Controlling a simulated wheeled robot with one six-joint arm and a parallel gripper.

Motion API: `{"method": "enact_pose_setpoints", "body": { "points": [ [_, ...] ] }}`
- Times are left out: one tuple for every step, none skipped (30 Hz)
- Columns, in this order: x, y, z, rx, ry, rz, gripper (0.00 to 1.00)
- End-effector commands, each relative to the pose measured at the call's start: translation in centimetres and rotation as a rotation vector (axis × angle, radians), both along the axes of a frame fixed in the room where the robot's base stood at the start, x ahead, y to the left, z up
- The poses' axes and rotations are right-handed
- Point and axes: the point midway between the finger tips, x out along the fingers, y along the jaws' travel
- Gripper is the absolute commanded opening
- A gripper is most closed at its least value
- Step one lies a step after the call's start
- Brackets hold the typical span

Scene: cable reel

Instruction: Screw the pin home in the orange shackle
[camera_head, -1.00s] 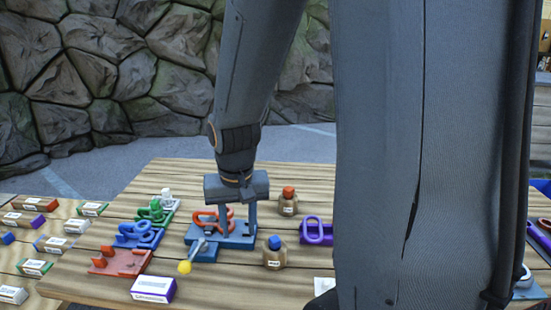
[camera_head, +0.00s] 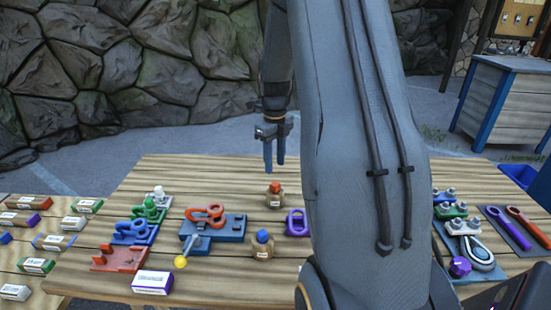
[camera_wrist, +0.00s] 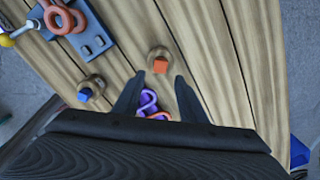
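The orange shackle (camera_head: 207,213) lies on a blue-grey fixture plate (camera_head: 232,228) on the wooden table, left of centre in the head view. It also shows at the top left of the wrist view (camera_wrist: 62,17). A grey lever with a yellow knob (camera_head: 181,262) sticks out from the fixture's front. The pin cannot be made out clearly. My gripper (camera_head: 274,168) is raised above the table, right of and apart from the shackle. Its two fingers are spaced apart with nothing between them in the wrist view (camera_wrist: 157,88).
Green, blue and red holders (camera_head: 118,259) stand left. A white-purple box (camera_head: 153,282) is in front. Wrenches (camera_head: 518,226) lie far right.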

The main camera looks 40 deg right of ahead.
Motion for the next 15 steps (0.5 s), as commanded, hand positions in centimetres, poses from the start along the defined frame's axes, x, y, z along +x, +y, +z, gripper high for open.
{"method": "enact_pose_setpoints", "body": {
  "points": [
    [0.0,-0.2,-0.1,0.001,0.001,-0.013,0.38],
    [0.0,-0.2,-0.2,0.001,0.001,-0.018,0.38],
    [0.0,-0.2,-0.3,0.001,0.001,-0.021,0.38],
    [0.0,-0.2,-0.5,0.001,0.001,-0.021,0.38],
    [0.0,-0.2,-0.7,0.001,0.001,-0.021,0.38],
    [0.0,-0.2,-0.9,0.000,0.002,-0.020,0.38],
    [0.0,-0.2,-1.2,0.000,0.002,-0.020,0.38],
    [0.0,-0.2,-1.5,0.001,0.002,-0.019,0.38],
    [0.0,-0.1,-1.9,0.001,0.002,-0.019,0.38],
    [0.0,-0.1,-2.2,0.001,0.002,-0.019,0.38],
    [0.0,-0.1,-2.5,0.001,0.002,-0.019,0.38],
    [0.1,-0.1,-3.0,0.001,0.002,-0.018,0.38],
    [0.1,-0.1,-3.4,0.001,0.002,-0.018,0.38],
    [0.1,-0.1,-3.8,0.000,0.002,-0.018,0.38],
    [0.1,-0.1,-4.4,0.000,0.002,-0.018,0.38]
  ]
}}
